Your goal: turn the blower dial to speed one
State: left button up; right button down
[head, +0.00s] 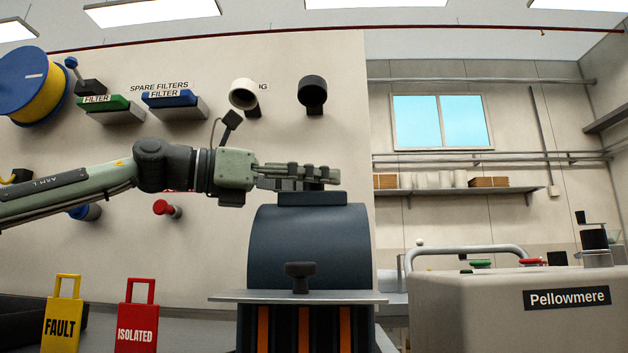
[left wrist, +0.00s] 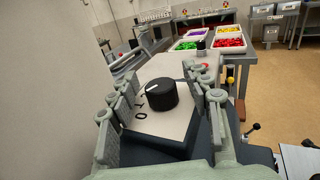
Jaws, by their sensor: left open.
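The blower dial (left wrist: 163,94) is a round black knob with a white mark on its top. It stands on a pale plate (left wrist: 172,123) with a 0 and other small characters to its left. The white mark is at the knob's left side; I cannot tell exactly which character it points to. My left gripper (left wrist: 172,84) is open, with one finger on each side of the dial and gaps showing. In the head view my left gripper (head: 300,175) is just above the block on the dark curved hood (head: 308,246); the dial is hidden there. My right gripper is not in view.
A black knob (head: 300,272) stands on the hood's front. Yellow FAULT (head: 63,318) and red ISOLATED (head: 136,322) tags are at lower left. A grey Pellowmere case (head: 470,310) is at right. Wall holders (head: 245,95) are above the arm.

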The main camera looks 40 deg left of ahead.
pick_arm(q)
grip_shut()
dwell(0.3)
